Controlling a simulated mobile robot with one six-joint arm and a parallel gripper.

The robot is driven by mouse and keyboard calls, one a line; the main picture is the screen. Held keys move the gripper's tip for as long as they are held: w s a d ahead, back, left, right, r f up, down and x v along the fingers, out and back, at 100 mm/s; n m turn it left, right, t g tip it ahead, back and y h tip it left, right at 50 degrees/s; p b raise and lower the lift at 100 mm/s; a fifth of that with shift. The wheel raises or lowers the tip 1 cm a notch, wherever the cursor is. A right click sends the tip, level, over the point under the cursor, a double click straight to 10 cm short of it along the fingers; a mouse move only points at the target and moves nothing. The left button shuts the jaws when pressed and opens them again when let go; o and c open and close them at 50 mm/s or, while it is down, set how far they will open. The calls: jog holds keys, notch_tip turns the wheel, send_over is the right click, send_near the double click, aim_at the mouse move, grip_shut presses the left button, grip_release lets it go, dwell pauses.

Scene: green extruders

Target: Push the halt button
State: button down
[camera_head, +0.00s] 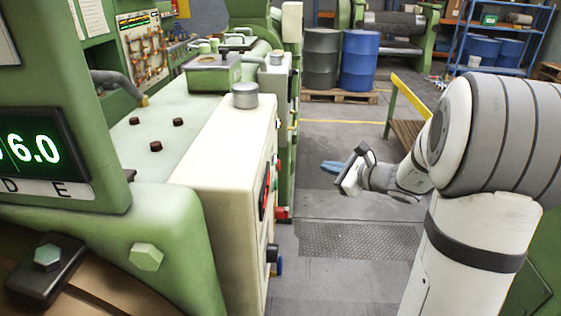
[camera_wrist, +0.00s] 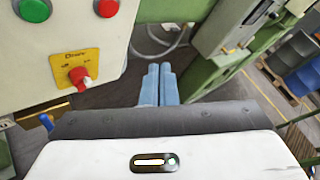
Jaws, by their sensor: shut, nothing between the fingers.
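In the wrist view, a round red button (camera_wrist: 106,7) sits at the top edge of a cream machine panel (camera_wrist: 30,70), beside a green button (camera_wrist: 35,8). Below it is a red rotary switch (camera_wrist: 78,74) on a yellow plate (camera_wrist: 73,62). No readable label shows which control is the halt button. My gripper's blue fingers (camera_wrist: 158,84) are together and empty, to the right of the panel and apart from it. In the head view my gripper (camera_head: 332,167) is over the aisle, right of the cream cabinet (camera_head: 215,160), whose control face shows only at a steep angle.
The green machine (camera_head: 60,150) fills the left side. A yellow rail (camera_head: 408,98) stands behind my arm. Blue (camera_head: 360,60) and grey drums (camera_head: 321,58) stand on a pallet (camera_head: 340,97) at the back. The aisle floor (camera_head: 330,205) beside the cabinet is clear.

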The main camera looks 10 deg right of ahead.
aim_at(279, 165)
jog(key=shift+a, duration=0.15)
jog(key=w+a+b, duration=0.1)
jog(key=a, duration=0.7)
jog(key=shift+w+a, duration=0.2)
jog(key=shift+w, duration=0.15)
jog(key=shift+a+b, duration=0.1)
jog(key=shift+b, duration=0.25)
dwell(1.5)
jog(key=shift+a+b, duration=0.3)
jog(key=shift+w+a+b, duration=0.1)
jog(key=shift+a+b, duration=0.25)
jog(key=shift+a, duration=0.05)
dwell(0.6)
jog(key=shift+d, duration=0.8)
